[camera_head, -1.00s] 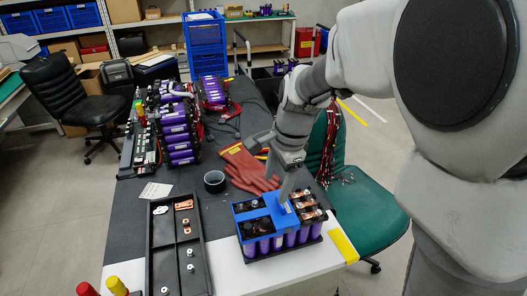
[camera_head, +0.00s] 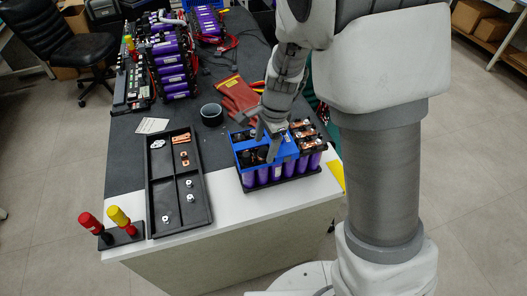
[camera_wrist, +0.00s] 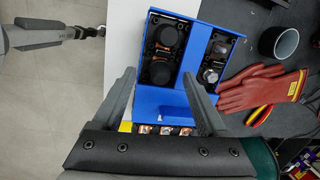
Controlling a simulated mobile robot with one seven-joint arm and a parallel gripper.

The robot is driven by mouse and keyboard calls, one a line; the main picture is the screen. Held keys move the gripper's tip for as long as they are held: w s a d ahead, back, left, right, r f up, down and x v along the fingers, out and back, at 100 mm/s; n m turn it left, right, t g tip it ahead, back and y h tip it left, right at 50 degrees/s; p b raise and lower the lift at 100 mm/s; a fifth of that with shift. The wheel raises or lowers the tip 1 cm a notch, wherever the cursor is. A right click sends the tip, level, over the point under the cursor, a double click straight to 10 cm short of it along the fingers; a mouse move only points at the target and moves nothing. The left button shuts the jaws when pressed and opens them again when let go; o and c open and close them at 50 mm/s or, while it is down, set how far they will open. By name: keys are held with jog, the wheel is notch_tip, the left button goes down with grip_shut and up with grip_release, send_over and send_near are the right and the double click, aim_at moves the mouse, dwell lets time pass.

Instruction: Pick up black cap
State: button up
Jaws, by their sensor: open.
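Two round black caps sit in the left compartment of the blue frame on the purple-cell battery pack. In the wrist view one black cap (camera_wrist: 166,36) is farther and the other black cap (camera_wrist: 159,73) nearer, close to the left finger's tip. The blue frame (camera_wrist: 188,26) also shows in the head view (camera_head: 285,150), where my gripper partly hides it and the caps are hard to make out. My gripper (camera_wrist: 160,76) is open and empty above the pack, its fingers apart on either side of the blue frame's near part.
A black tray (camera_head: 180,173) with copper busbars and metal nuts lies left of the pack. Red- and yellow-handled tools (camera_head: 120,218) stand at the front left corner. A dark cup (camera_head: 211,114) and red gloves (camera_head: 238,95) lie behind. Larger battery modules (camera_head: 170,65) stand farther back.

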jog(key=shift+f, duration=0.55)
jog(key=shift+a, duration=0.1)
grip_shut()
jog(key=shift+r, duration=0.1)
